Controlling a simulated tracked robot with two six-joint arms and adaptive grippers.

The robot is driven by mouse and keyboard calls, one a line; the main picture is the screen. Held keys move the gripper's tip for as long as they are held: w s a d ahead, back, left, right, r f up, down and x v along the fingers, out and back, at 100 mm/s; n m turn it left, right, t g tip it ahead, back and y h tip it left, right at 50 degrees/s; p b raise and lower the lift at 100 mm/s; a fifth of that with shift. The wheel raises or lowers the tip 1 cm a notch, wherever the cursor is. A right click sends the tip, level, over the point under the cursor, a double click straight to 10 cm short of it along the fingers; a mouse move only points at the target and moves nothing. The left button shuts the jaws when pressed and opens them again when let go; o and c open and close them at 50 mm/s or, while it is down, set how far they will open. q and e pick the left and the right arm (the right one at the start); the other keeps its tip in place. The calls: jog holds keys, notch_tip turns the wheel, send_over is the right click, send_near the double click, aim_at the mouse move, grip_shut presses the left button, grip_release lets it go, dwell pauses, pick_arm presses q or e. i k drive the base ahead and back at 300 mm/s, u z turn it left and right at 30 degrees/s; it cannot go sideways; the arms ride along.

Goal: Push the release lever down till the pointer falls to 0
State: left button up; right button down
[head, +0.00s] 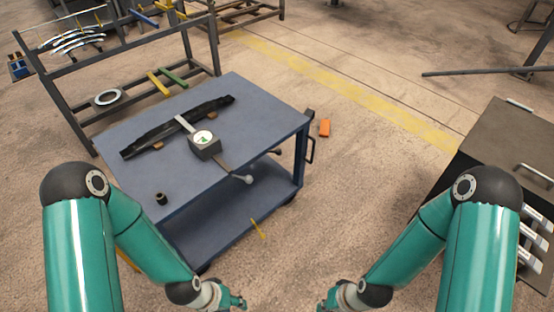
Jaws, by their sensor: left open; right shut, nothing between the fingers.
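A grey box with a round white dial (203,138) stands on the blue cart top (265,115). The dial has a green mark; its pointer is too small to read. A lever (230,172) with a pale ball knob (248,179) sticks out from the box past the cart's front edge; I take it to be the release lever. A dark leaf spring (175,128) lies behind the box, with a pale bar reaching over it. My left gripper (240,303) is open, low in front of the cart, apart from the lever. My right gripper (324,304) is shut and empty, further right.
A small dark cup (161,198) stands at the cart's front left. A metal rack (135,65) is behind the cart. A dark cabinet (500,150) stands at right. The floor between cart and cabinet is mostly clear.

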aim_at(278, 151)
jog(key=z, duration=0.25)
jog(key=i, duration=1.4)
jog(key=z, duration=0.5)
